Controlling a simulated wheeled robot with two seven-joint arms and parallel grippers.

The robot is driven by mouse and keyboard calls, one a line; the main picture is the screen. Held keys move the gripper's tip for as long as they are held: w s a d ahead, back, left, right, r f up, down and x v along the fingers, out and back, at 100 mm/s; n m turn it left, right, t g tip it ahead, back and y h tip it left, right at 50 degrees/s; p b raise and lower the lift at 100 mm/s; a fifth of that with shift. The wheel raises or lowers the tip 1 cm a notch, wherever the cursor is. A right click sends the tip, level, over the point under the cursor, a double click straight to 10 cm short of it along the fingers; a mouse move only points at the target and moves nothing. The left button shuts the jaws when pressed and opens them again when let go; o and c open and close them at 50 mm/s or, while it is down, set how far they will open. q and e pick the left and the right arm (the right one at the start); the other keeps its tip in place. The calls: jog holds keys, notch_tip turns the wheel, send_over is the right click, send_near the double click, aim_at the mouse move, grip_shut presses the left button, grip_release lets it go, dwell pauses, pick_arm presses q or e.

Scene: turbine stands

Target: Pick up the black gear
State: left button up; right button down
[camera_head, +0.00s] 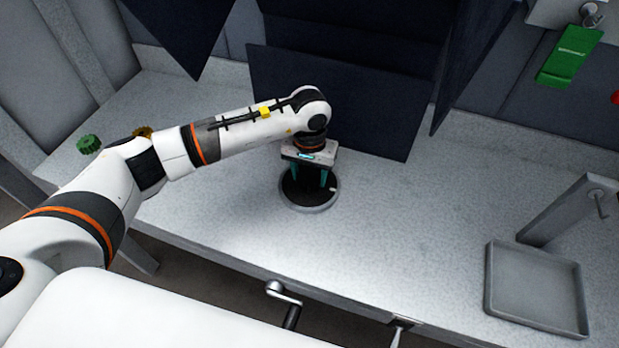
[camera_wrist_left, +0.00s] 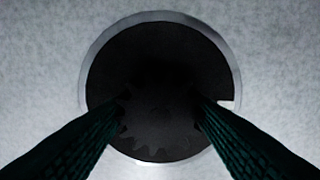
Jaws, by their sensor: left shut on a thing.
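The black gear (camera_wrist_left: 158,128) shows dimly in the left wrist view, its teeth visible along the lower edge. It sits within a round dark holder with a pale metal rim (camera_wrist_left: 235,88). The same holder rim (camera_head: 311,209) stands on the light worktop in the head view. My left gripper (camera_head: 308,183) points straight down over the holder, its dark green fingers on either side of the gear and shut on it. The gear is hard to make out in the head view, dark against dark. My right gripper is in neither view.
A green gear (camera_head: 89,144) and a yellow gear (camera_head: 143,132) lie at the left of the worktop. Dark panels (camera_head: 340,105) stand close behind the holder. A grey tray (camera_head: 536,287) and a bracket with a hook (camera_head: 568,210) are at the right. The worktop between is clear.

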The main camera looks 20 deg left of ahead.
aim_at(309, 176)
pick_arm(q)
jog(key=shift+c, duration=1.2)
jog(key=shift+w, duration=0.1)
jog(key=shift+r, duration=0.15)
notch_tip(309, 176, up, 10)
jog(key=b, duration=0.2)
jog(key=shift+b, duration=0.35)
